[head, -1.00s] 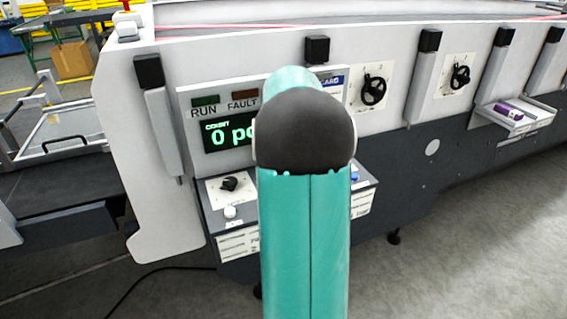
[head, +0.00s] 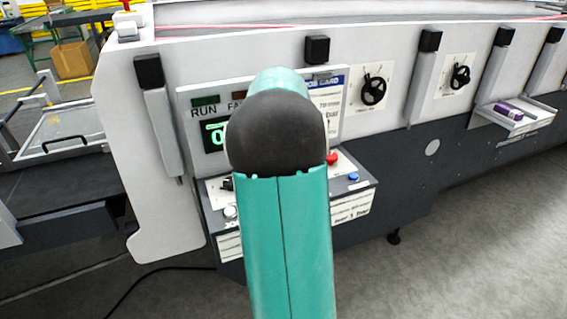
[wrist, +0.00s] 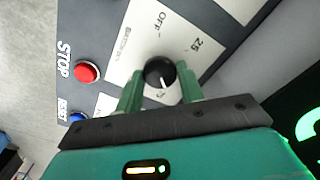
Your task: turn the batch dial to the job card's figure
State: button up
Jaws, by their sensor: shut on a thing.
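The batch dial (wrist: 160,72) is a black round knob with a white pointer line, on a white plate marked OFF and 25 in the wrist view. Its pointer is toward the gripper side, near a mark I cannot read surely. My gripper (wrist: 160,84) has its green fingers on either side of the knob and is shut on it. In the head view my arm hides the dial and gripper. The job card (head: 330,100) with a blue header is partly hidden by my arm, and its figure is not readable. The green-lettered display (head: 213,135) shows a 0, the rest covered.
A red STOP button (wrist: 87,71) and a blue RESET button (wrist: 78,117) sit beside the dial plate. Another black knob (head: 228,184) and a white button (head: 231,212) are at the console's left. Handwheels (head: 373,91) are on the machine side to the right.

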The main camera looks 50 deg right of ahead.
jog(key=shift+m, duration=1.9)
jog(key=shift+f, duration=0.1)
jog(key=o, duration=1)
notch_tip(320, 180, up, 14)
jog(key=shift+f, duration=0.1)
